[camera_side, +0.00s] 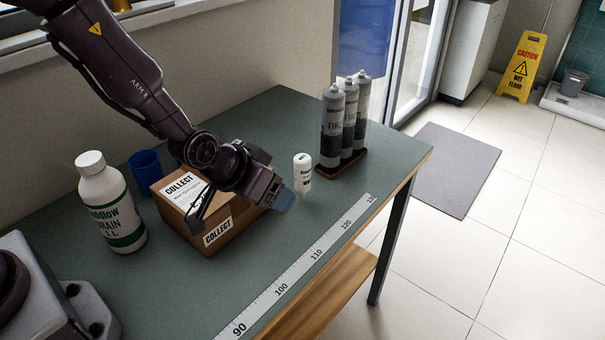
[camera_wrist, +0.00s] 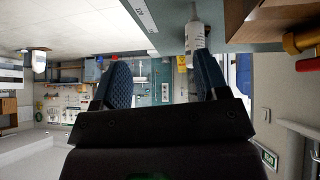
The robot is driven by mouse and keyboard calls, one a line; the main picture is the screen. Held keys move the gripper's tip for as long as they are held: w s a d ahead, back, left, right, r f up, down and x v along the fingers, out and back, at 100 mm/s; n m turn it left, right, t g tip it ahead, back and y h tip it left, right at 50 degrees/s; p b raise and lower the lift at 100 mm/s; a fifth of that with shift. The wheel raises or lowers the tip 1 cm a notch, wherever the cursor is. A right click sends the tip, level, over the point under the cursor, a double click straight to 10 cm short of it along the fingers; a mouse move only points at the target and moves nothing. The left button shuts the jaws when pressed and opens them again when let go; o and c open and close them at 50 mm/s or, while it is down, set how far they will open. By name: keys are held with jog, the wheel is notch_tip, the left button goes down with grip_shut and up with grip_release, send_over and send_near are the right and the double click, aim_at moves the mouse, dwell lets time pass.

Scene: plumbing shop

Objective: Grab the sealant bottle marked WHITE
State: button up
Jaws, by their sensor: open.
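A small white bottle (camera_side: 302,172) with dark print stands on the green bench, its narrow nozzle end down; the print is too small to read as WHITE. In the wrist view, which is upside down, a white bottle (camera_wrist: 195,37) with its nozzle towards the bench shows near the right-hand finger. My gripper (camera_side: 243,203) is open over the box, left of the small bottle, with one blue-padded finger close to it. Its two fingers also show in the wrist view (camera_wrist: 160,82), with nothing held between them.
A cardboard box (camera_side: 240,221) marked COLLECT lies under my gripper. A drain bottle (camera_side: 110,205) and blue cup (camera_side: 145,172) stand left of it. Several tall grey cartridges (camera_side: 332,127) stand on a wooden base behind the small bottle. The bench front (camera_side: 265,265) beside the measuring tape is clear.

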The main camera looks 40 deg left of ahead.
jog(key=w+f+t+y, duration=0.1)
jog(key=w+f+t, duration=0.2)
jog(key=w+f, duration=0.1)
jog(key=w+a+r+n+t+y, duration=0.2)
jog(key=w+a+r+t+y, duration=0.15)
jog(key=r+t, duration=0.4)
send_near(307, 155)
jog(key=w, duration=0.2)
jog(key=w+f, duration=0.1)
jog(key=shift+a+y, duration=0.25)
jog(key=shift+a, duration=0.1)
jog(key=shift+w+a+r, duration=0.15)
jog(key=shift+w+r, duration=0.1)
jog(key=shift+w, duration=0.4)
jog(key=shift+x, duration=3.1)
jog(key=shift+c, duration=0.4)
jog(key=c, duration=1)
